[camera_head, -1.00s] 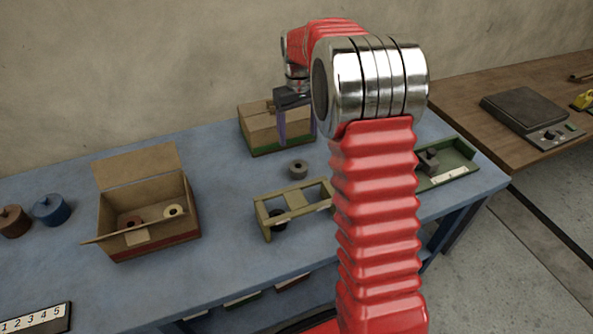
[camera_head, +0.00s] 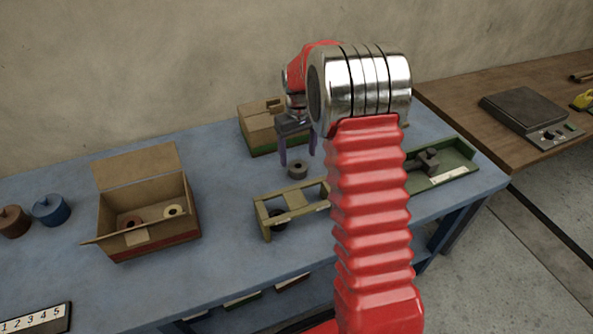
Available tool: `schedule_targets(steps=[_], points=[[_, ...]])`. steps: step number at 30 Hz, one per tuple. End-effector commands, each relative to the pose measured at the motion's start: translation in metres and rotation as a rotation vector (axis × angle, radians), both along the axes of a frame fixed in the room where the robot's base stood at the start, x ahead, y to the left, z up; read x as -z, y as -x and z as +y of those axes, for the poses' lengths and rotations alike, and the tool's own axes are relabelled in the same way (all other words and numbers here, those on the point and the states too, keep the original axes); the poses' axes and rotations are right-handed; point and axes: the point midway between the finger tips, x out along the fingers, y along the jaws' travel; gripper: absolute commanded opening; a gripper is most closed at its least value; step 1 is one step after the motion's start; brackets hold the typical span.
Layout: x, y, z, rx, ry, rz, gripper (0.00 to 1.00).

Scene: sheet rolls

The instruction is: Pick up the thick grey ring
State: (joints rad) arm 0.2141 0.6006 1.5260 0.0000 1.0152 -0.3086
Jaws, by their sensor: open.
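The thick grey ring (camera_head: 298,170) lies flat on the blue table, between the closed cardboard box and the olive frame. My gripper (camera_head: 298,160) hangs pointing down above and just behind the ring. Its two purple-grey fingers are apart with nothing between them. The left fingertip is left of the ring and the right one is near its upper right. I cannot tell how high the tips are over the table.
A closed cardboard box (camera_head: 258,128) stands behind my gripper. An olive frame (camera_head: 262,222) with a dark roll is in front of the ring. An open carton (camera_head: 165,240) with rolls stands left. A green tray (camera_head: 460,172) lies right. The table (camera_head: 228,200) is clear left of the ring.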

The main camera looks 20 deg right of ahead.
Motion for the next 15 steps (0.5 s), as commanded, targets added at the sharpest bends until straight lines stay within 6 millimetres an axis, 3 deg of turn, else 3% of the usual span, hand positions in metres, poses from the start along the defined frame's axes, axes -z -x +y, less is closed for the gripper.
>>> schedule_targets(steps=[15], points=[[0.050, 0.000, -0.001, -0.001, -0.001, 0.002, 0.70]])
